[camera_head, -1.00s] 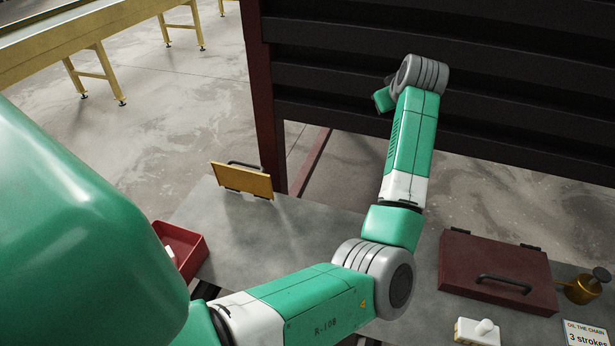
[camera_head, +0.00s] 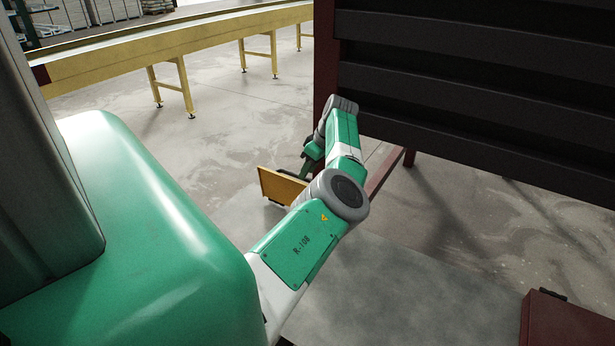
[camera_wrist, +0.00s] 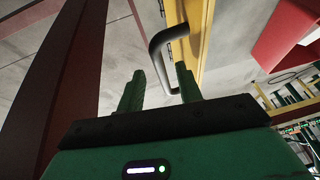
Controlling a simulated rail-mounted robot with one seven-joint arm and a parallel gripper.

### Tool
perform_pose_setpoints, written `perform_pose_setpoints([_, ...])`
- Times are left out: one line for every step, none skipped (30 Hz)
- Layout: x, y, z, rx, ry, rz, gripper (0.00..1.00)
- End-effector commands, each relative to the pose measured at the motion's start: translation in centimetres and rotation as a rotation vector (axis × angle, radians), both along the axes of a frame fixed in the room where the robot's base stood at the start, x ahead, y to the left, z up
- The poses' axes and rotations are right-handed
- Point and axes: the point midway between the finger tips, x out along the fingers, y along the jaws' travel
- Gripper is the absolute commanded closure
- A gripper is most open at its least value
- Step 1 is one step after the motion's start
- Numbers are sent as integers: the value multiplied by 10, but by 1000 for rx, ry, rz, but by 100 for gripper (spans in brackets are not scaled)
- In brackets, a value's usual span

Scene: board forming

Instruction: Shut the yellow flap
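The yellow flap (camera_head: 279,187) stands raised at the far left part of the grey table in the head view, partly hidden by my arm. In the wrist view the yellow flap (camera_wrist: 196,42) runs down from the top edge, with its dark curved handle (camera_wrist: 156,48) reaching out to the left. My gripper (camera_wrist: 159,69) is open, with its two green fingers apart. The handle's bend shows between and just beyond the fingertips; I cannot tell whether they touch. In the head view my gripper (camera_head: 306,171) is small, beside the flap's upper right corner.
The grey table (camera_head: 400,290) is bare right of my arm. A dark red box (camera_head: 565,322) sits at the lower right. A black slatted panel with a dark red post (camera_head: 326,60) stands close behind my arm. A yellow conveyor (camera_head: 170,60) is farther back.

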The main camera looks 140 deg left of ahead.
Motion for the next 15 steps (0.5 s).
perform_pose_setpoints([-3, -2, -8, -1, 0, 0, 65])
perform_pose_setpoints([-4, -2, -10, -1, 0, 1, 65])
perform_pose_setpoints([-5, -3, -13, -1, 0, 1, 65])
perform_pose_setpoints([-5, -3, -14, -1, 0, 0, 65])
perform_pose_setpoints([-6, -3, -15, 0, 1, 0, 65])
perform_pose_setpoints([-6, -4, -16, 0, 1, 0, 65])
perform_pose_setpoints([-6, -4, -16, 0, 1, 0, 65])
perform_pose_setpoints([-6, -4, -16, 0, 1, 0, 65])
perform_pose_setpoints([-6, -4, -16, 0, 1, 0, 65])
perform_pose_setpoints([-6, -4, -16, 0, 1, 0, 65])
perform_pose_setpoints([-6, -3, -16, 1, 1, 0, 65])
perform_pose_setpoints([-6, -3, -16, 0, 1, 0, 65])
perform_pose_setpoints([-6, -3, -15, 0, 1, 0, 69])
perform_pose_setpoints([-6, -3, -15, 0, 1, 0, 75])
perform_pose_setpoints([-6, -3, -16, -1, 1, -1, 82])
